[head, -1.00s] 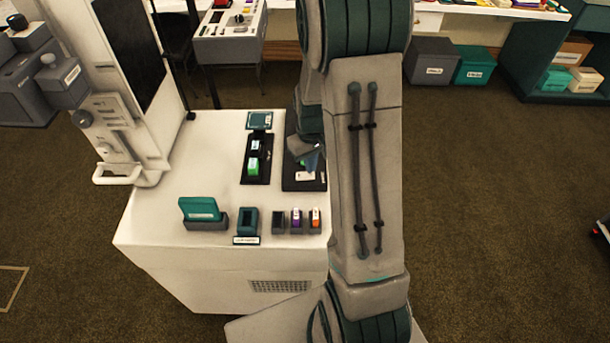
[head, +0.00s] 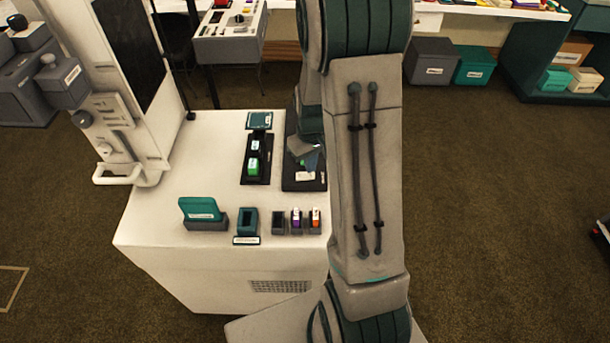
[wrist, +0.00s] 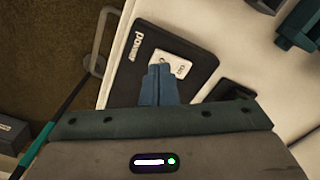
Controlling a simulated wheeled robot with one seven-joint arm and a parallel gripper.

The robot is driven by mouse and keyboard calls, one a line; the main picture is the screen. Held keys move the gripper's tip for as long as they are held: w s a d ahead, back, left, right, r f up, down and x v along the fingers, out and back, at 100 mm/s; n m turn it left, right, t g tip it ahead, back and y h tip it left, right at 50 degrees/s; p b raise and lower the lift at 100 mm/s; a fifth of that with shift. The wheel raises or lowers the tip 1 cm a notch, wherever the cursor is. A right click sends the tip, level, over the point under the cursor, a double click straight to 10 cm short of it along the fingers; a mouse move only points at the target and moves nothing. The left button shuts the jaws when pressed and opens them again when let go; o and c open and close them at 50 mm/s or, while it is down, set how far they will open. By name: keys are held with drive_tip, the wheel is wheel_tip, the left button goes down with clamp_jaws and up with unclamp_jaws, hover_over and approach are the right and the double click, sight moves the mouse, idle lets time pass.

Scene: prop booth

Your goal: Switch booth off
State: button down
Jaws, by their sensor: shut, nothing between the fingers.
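A black power panel (head: 303,184) lies on the white booth counter, and it also shows in the wrist view (wrist: 125,72) with the word "power" on it. A small white switch plate (wrist: 177,61) with dark lettering sits on this panel; it shows small in the head view (head: 303,176). My gripper (wrist: 160,68) is shut and empty, its blue-grey fingertips over the lower left of the plate. The fingers cover part of the plate, and I cannot tell whether they touch it. In the head view my gripper (head: 312,162) is partly hidden by my arm.
A black panel with a green button (head: 253,167) lies to the left. A teal card in a holder (head: 200,212), a teal empty holder (head: 247,221) and several small coloured blocks line the counter's front. A white upright machine (head: 125,150) stands at the left.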

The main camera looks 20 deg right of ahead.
drive_tip(key=shift+f+b, duration=0.8)
drive_tip(key=shift+f, duration=0.15)
idle(0.8)
drive_tip(key=shift+r+p, duration=2.5)
drive_tip(key=shift+r, duration=1.1)
drive_tip(key=shift+f, duration=0.1)
